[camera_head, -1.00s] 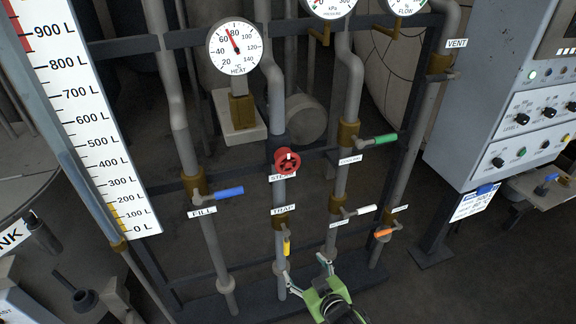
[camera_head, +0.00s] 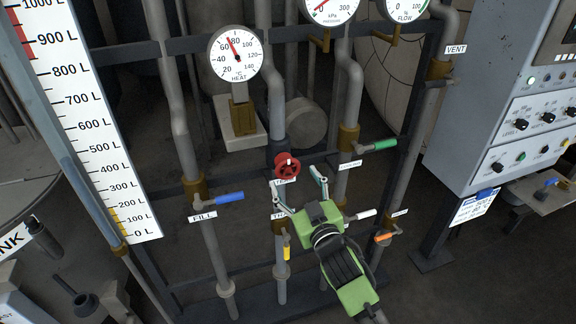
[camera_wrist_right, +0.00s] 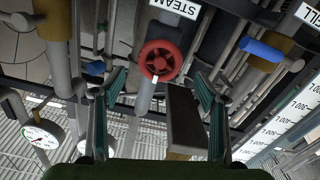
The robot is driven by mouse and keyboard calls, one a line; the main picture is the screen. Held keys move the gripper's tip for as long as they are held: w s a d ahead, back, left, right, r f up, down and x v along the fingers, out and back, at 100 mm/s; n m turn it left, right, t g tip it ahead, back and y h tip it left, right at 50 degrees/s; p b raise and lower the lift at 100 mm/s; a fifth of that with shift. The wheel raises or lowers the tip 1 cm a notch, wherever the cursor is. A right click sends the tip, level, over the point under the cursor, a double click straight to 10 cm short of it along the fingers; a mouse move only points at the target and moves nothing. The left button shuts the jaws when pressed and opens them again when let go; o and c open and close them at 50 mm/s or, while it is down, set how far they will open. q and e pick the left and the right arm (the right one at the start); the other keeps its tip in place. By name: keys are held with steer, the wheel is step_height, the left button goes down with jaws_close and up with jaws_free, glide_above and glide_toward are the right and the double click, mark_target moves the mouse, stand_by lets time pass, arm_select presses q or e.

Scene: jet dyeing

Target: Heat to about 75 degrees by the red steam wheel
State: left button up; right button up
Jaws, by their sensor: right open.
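The red steam wheel (camera_head: 287,165) sits on the steam pipe in the middle of the rack, above the partly covered STEAM label. The heat gauge (camera_head: 236,55) is above and left of it, with its red needle a little below the 80 mark. My right gripper (camera_head: 296,190) is open and empty, just below the wheel in the head view. In the right wrist view the wheel (camera_wrist_right: 160,61) lies ahead, beyond and between the open fingertips (camera_wrist_right: 162,85), apart from them. My left gripper is not in view.
Near the wheel are the blue fill handle (camera_head: 230,196), the green handle (camera_head: 385,144), the yellow trap handle (camera_head: 287,247), a white handle (camera_head: 366,213) and an orange handle (camera_head: 383,237). The level scale (camera_head: 95,130) stands left and the control panel (camera_head: 520,110) right.

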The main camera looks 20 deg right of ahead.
mark_target(289, 170)
steer(key=w, duration=0.6)
steer(key=shift+a+p, duration=0.1)
steer(key=shift+p, duration=0.3)
steer(key=c, duration=1.1)
